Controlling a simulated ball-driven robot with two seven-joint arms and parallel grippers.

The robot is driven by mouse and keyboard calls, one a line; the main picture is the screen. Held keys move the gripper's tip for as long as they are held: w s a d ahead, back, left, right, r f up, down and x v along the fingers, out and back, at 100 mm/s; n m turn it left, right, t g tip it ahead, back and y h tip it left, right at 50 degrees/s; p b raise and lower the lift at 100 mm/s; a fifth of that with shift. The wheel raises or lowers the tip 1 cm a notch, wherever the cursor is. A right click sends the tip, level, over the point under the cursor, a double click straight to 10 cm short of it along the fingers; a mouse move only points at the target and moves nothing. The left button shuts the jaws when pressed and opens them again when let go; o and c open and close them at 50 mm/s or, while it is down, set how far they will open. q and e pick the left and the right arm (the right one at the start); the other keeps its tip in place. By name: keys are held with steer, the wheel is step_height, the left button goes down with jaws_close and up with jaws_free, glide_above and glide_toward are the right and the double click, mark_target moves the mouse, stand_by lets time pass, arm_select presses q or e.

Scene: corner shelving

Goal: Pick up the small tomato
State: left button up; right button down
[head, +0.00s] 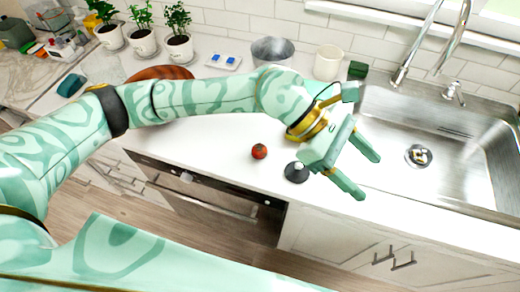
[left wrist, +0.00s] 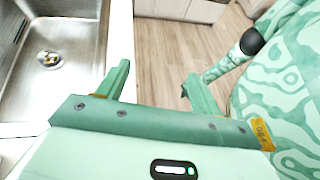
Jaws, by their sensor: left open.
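The small red tomato (head: 259,151) sits on the white counter, near its front edge, in the head view. My left gripper (head: 366,174) reaches over the counter to the right of the tomato, beside the sink. Its fingers are apart, empty, and point right, away from the tomato. In the left wrist view the open gripper (left wrist: 156,74) has nothing between its fingers, with the floor behind them. The tomato does not show in the left wrist view. My right gripper is not in view.
A dark round object with a pale knob (head: 296,173) stands right of the tomato, close to my left gripper. The steel sink (head: 455,150) lies at the right. A metal bowl (head: 272,50), a white cup (head: 328,62) and potted plants (head: 179,48) stand behind my arm.

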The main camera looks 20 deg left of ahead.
arm_select(q)
steer(key=w+a+f+m+t+y, duration=0.1)
steer(key=w+a+f+m+y, duration=0.1)
steer(key=w+a+f+y, duration=0.4)
steer(key=t+y, duration=0.2)
steer(key=y, duration=0.4)
glide_above(259, 148)
steer(key=f, duration=0.7)
steer(key=shift+s+f+b, duration=0.2)
steer(key=shift+s+b, duration=0.05)
steer(key=shift+b, duration=0.1)
steer(key=f, duration=0.6)
steer(key=shift+w+f, duration=0.25)
steer(key=c, duration=1.1)
